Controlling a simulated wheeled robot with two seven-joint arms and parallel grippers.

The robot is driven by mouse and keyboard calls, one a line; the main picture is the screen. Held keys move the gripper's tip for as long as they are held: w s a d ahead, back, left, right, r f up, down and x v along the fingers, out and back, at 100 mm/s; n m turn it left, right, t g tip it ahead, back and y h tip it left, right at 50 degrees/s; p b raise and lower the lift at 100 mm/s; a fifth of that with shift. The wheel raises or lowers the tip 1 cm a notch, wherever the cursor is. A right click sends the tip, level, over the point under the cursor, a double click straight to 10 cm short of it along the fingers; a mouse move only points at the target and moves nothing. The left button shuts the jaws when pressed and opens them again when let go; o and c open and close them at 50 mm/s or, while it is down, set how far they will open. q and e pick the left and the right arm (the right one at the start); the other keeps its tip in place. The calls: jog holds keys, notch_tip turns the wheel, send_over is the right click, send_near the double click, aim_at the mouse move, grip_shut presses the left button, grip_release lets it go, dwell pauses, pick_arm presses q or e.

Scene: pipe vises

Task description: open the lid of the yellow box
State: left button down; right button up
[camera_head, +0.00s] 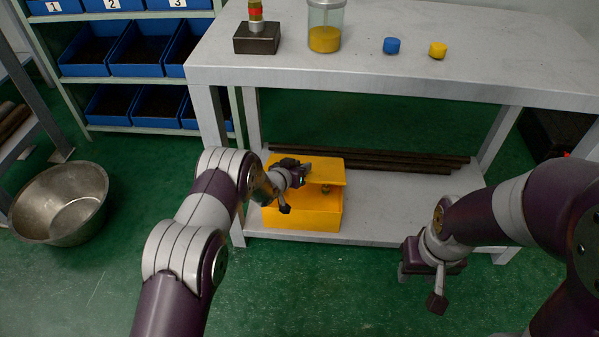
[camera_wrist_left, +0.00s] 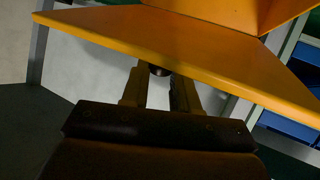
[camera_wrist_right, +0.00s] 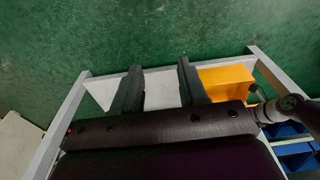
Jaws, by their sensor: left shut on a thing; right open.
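The yellow box (camera_head: 300,219) sits on the table's lower shelf. Its lid (camera_head: 325,170) is tilted up, with a gap between it and the box body at the front. My left gripper (camera_head: 303,172) is at the lid. In the left wrist view the lid (camera_wrist_left: 190,50) spans the top, and my left fingers (camera_wrist_left: 160,88) are shut on a small dark knob (camera_wrist_left: 158,70) at its edge, partly hidden. My right gripper (camera_head: 430,285) is open and empty, apart from the box; its fingers also show in the right wrist view (camera_wrist_right: 158,85).
The grey table (camera_head: 470,50) overhangs the box. On top are a jar (camera_head: 325,25), a dark block with a rod (camera_head: 256,38), a blue cap (camera_head: 391,46) and a yellow cap (camera_head: 438,50). Pipes (camera_head: 400,160) lie behind the box. A metal bowl (camera_head: 60,205) stands left.

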pick_arm(q)
jog(key=shift+w+r+p, duration=0.3)
jog(key=shift+w+r, duration=0.8)
jog(key=shift+r, duration=0.25)
